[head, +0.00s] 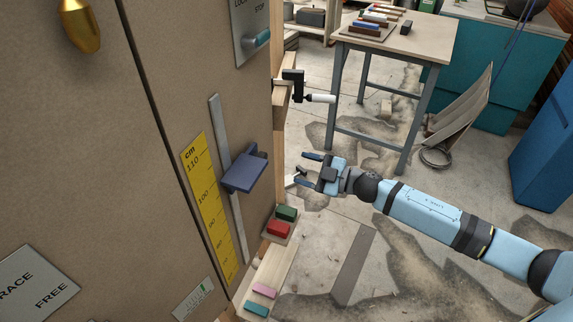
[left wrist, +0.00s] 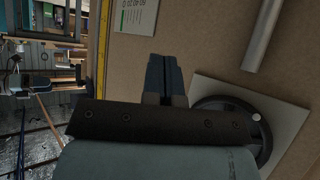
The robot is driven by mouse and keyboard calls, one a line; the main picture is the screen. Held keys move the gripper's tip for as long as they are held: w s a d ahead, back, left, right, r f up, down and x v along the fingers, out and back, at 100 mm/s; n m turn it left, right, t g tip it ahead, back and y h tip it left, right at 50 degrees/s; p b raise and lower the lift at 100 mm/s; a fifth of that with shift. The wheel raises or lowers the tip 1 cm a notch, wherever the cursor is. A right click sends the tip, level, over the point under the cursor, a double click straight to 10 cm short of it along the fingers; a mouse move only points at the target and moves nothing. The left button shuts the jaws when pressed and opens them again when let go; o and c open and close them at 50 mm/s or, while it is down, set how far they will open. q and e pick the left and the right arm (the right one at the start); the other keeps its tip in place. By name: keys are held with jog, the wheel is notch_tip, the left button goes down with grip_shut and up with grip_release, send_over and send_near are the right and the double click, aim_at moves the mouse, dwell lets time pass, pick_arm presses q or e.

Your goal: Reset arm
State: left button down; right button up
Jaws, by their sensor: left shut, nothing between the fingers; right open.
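My right arm comes in from the right in the head view. Its gripper (head: 310,170) is open and empty, held over the concrete floor to the right of the tall brown panel (head: 85,130). My left gripper (left wrist: 165,76) shows in the left wrist view, shut with nothing between its fingers. It is in front of the brown panel surface, close to a white label (left wrist: 133,16). The left arm is not in the head view.
A blue block (head: 245,172) sits on a metal rail beside a yellow scale (head: 208,196). A clamp (head: 293,86) juts from the panel's edge. Colored blocks lie on a low wooden ledge (head: 272,270).

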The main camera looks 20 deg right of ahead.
jog(key=shift+v, duration=0.8)
jog(key=s+a+f+m+h+p, duration=0.2)
jog(key=s+a+m+h+p, duration=0.1)
jog(key=s, duration=0.5)
jog(key=s+a+f+m+g+h+p, duration=0.1)
jog(key=s+a+f+m+h+p, duration=0.2)
jog(key=s+m, duration=0.3)
jog(key=s+a+f+m+h+p, duration=0.2)
jog(key=s+m+h+p, duration=0.1)
jog(key=s, duration=0.8)
jog(key=m+p, duration=0.1)
jog(key=p, duration=0.1)
jog(key=shift+a+f+m+g+h+p, duration=0.3)
jog(key=shift+a+f+m+g, duration=0.1)
jog(key=shift+s, duration=0.1)
jog(key=shift+c, duration=0.2)
